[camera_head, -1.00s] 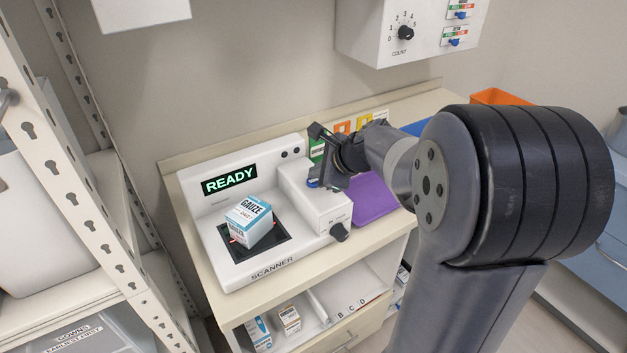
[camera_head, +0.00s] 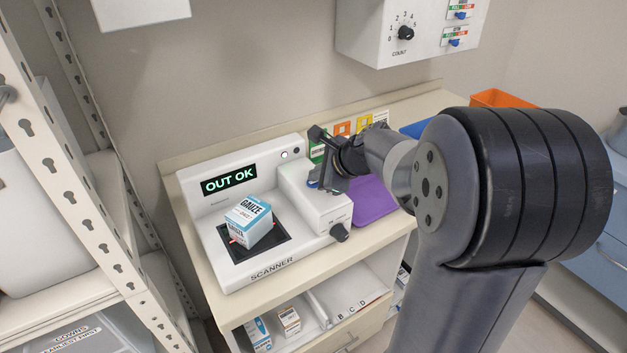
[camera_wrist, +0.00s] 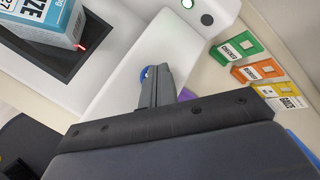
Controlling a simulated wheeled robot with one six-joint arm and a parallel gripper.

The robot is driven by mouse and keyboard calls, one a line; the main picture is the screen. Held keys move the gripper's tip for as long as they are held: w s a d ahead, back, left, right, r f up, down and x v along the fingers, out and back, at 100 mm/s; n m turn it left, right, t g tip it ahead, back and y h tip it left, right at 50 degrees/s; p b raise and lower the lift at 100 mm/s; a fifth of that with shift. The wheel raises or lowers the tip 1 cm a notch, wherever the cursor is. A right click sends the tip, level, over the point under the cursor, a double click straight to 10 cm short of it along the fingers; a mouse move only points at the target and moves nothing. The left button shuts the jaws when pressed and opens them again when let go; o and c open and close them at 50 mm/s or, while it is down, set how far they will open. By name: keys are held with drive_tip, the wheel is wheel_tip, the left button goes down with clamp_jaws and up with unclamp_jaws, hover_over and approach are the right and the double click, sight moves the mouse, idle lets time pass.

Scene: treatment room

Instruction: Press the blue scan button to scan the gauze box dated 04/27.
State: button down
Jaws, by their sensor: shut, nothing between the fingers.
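A light (camera_head: 284,155) beside the display is lit. The gauze box (camera_head: 249,221), white and blue, sits on the scanner's dark plate; in the wrist view the box (camera_wrist: 54,20) shows a date that is partly cut off, ending in "27". The blue scan button (camera_wrist: 146,72) shows at the tips of my gripper (camera_wrist: 152,76), which is shut and empty over the raised right block of the scanner. In the head view my gripper (camera_head: 318,180) partly hides the button.
Coloured cards, green (camera_wrist: 236,48), orange (camera_wrist: 257,69) and yellow, stand or lie right of the scanner. A purple mat (camera_head: 374,203) is on the counter. A wall unit with a count dial (camera_head: 405,33) hangs above. A metal shelf (camera_head: 75,165) stands close on the left.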

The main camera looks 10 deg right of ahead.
drive_tip(key=shift+r, duration=0.1)
drive_tip(key=shift+r+p, duration=0.7)
drive_tip(key=shift+p, duration=0.1)
drive_tip(key=shift+r, duration=0.1)
wheel_tip(320, 180, up, 5)
drive_tip(key=p, duration=0.5)
idle(0.4)
